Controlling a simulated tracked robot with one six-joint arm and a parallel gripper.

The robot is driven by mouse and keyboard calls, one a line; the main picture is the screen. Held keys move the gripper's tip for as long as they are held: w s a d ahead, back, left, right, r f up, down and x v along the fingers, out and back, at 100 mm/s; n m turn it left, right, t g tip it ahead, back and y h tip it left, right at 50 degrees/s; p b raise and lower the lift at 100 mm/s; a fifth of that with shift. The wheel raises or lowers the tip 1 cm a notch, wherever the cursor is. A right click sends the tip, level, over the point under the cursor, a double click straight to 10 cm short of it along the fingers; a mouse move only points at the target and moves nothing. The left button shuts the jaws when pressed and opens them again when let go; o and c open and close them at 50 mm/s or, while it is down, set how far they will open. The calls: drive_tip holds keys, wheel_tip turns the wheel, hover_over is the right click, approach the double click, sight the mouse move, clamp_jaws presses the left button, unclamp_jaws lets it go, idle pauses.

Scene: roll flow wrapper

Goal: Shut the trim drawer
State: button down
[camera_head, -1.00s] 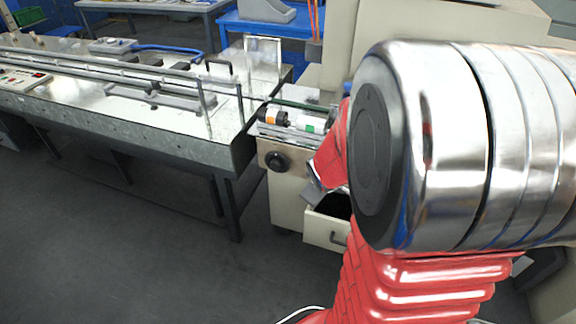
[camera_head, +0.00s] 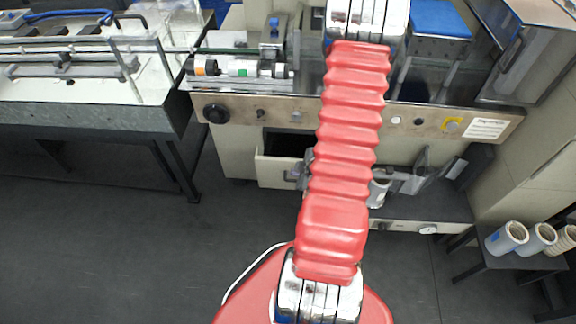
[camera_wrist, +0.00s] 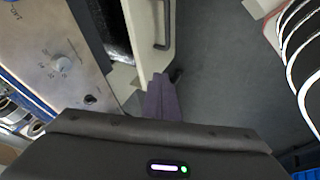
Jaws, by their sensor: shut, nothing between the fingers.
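The trim drawer (camera_head: 270,171) is a cream drawer under the machine's panel in the head view. It stands pulled out, with its dark inside showing behind the front. In the wrist view its cream front (camera_wrist: 141,40) runs along the top middle, with a grey bar handle (camera_wrist: 166,28) on its outer face. My gripper (camera_wrist: 160,78) shows there as dark purple-grey fingers, shut and empty. The fingertips lie close by the near end of the drawer front; I cannot tell whether they touch it. In the head view my red arm hides most of the gripper and the drawer's right part.
The machine's control panel (camera_head: 255,113) with knobs runs above the drawer. A conveyor table (camera_head: 90,118) stands to the left. A low stand with white rolls (camera_head: 506,237) is at the right. The dark floor (camera_head: 110,240) in front of the drawer and conveyor is clear.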

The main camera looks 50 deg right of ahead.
drive_tip(key=shift+s+f, duration=0.1)
drive_tip(key=shift+f, duration=0.15)
approach(283, 166)
wheel_tip(283, 166, down, 4)
drive_tip(key=a, duration=0.3)
drive_tip(key=w+d, duration=0.2)
drive_tip(key=d, duration=0.1)
drive_tip(key=shift+r, duration=0.2)
drive_tip(key=shift+w+d, duration=0.25)
drive_tip(key=shift+d, duration=0.1)
drive_tip(key=shift+w, duration=0.1)
